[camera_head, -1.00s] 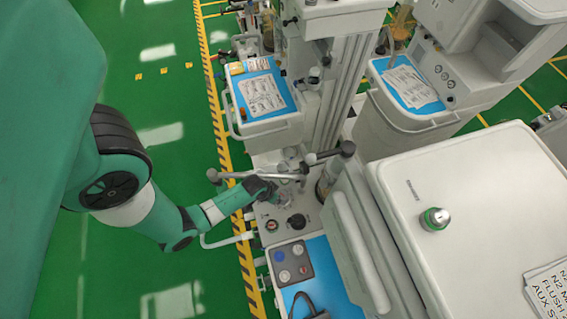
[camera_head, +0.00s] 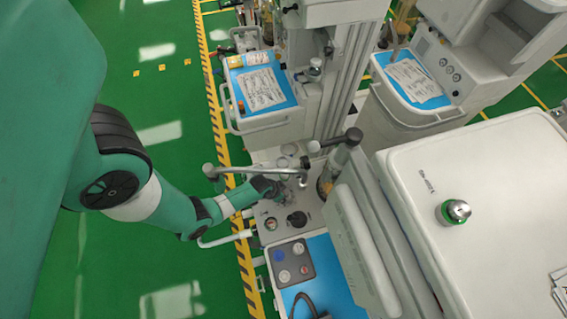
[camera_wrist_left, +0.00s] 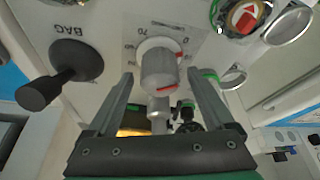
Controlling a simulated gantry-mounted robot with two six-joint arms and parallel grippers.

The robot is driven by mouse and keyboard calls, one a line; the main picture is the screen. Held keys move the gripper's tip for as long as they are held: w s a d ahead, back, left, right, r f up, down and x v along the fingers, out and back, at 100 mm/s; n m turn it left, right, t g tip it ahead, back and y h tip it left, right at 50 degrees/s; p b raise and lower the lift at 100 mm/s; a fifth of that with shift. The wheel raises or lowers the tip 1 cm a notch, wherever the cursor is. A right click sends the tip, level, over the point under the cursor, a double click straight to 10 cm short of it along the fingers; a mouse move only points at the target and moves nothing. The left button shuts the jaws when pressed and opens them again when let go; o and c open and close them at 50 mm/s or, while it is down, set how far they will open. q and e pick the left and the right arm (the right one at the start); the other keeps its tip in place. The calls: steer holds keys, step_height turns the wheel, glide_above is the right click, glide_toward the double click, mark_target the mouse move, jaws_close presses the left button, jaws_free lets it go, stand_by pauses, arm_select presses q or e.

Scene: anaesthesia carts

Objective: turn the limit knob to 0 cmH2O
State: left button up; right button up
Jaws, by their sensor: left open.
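The limit knob (camera_wrist_left: 160,72) is a pale grey cylinder with red marks, on a printed scale where 70 and 0 can be read. In the left wrist view it sits between the fingers of my left gripper (camera_wrist_left: 158,77), which is open, with a visible gap on each side. A red line shows on the knob's near end. In the head view my left gripper (camera_head: 285,187) is at the machine's panel (camera_head: 262,208), and the knob cannot be made out there. My right gripper is not in view.
A black lever knob marked BAG (camera_wrist_left: 75,62) stands close left of the fingers. A red-arrow dial (camera_wrist_left: 243,18) and clear cylinders are at the upper right. A grey bar (camera_head: 240,170) crosses above the panel. A white cabinet (camera_head: 490,185) stands to the right.

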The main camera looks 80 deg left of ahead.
arm_select(q)
steer(key=shift+w+f, duration=0.1)
steer(key=shift+f, duration=0.15)
steer(key=c, duration=1.4)
steer(key=shift+o, duration=0.2)
steer(key=shift+n, duration=0.7)
steer(key=shift+n+g+y, duration=0.4)
steer(key=shift+n+y, duration=0.1)
steer(key=shift+n, duration=0.4)
steer(key=o, duration=1.4)
steer(key=shift+c, duration=0.2)
